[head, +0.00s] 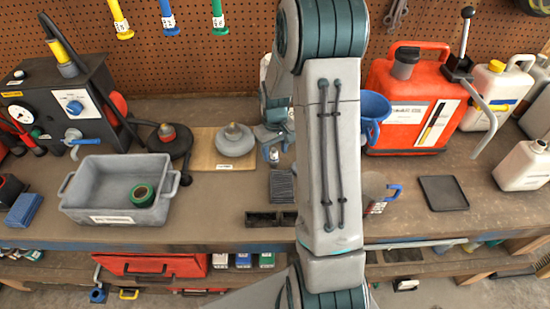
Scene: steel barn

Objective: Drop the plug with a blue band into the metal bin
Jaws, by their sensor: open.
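The metal bin (82,207) is a grey open tray with two side handles and a white label, on the left of the bench. A roll of green tape lies in it. My gripper (273,146) is open over the middle of the bench, right of the bin and partly behind my arm. A small pale piece with a bluish mark (273,156) shows just below the gripper. It is too small to tell whether it is the plug with a blue band, or whether the fingers touch it.
A wooden board (204,160) bears a grey round-based piece (235,140). A black round-based piece (168,140) stands between board and bin. A dark control box (65,100) stands back left. A red fuel can (405,105), a blue funnel (373,108) and a black tray (443,193) are right.

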